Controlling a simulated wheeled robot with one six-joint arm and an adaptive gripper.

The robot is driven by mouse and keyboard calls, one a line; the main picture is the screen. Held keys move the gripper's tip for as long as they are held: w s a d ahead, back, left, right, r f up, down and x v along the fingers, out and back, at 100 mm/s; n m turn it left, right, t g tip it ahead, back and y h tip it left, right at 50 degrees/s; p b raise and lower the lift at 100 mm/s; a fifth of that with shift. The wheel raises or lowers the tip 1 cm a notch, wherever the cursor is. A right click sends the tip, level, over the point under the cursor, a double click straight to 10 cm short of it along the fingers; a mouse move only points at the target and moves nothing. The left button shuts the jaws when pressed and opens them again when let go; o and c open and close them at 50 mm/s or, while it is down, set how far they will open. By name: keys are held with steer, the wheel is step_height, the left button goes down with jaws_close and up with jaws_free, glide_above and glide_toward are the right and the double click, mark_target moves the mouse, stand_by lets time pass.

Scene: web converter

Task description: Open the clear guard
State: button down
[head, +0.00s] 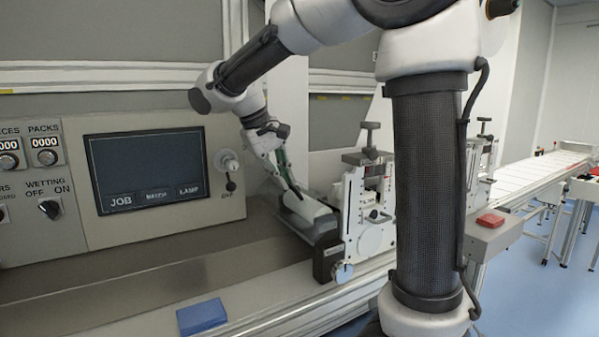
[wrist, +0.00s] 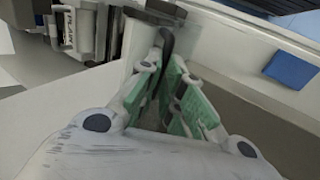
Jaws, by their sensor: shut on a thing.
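In the wrist view, my gripper (wrist: 163,64) has its green-padded fingers closed around a narrow dark handle-like bar (wrist: 167,40). The bar's lower part is hidden between the pads. In the head view my gripper (head: 291,180) points down beside the white machine unit (head: 357,215), just left of it. A pale rounded part (head: 308,207) lies under the fingertips. I cannot pick out the clear guard's panel with certainty in either view, nor tell whether it is raised.
A control panel with a dark screen (head: 145,165) stands at the left. A blue block (head: 202,316) sits on the front ledge; a blue block (wrist: 291,70) also shows in the wrist view. A red block (head: 490,220) and a conveyor (head: 540,175) are at the right.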

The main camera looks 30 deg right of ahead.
steer(key=a+f+h, duration=0.8)
steer(key=a+f, duration=0.2)
steer(key=a, duration=0.1)
steer(key=shift+s, duration=0.25)
steer(key=c, duration=1.5)
jaws_free()
steer(key=shift+d, duration=0.15)
steer(key=shift+c, duration=0.2)
steer(key=v, duration=1.2)
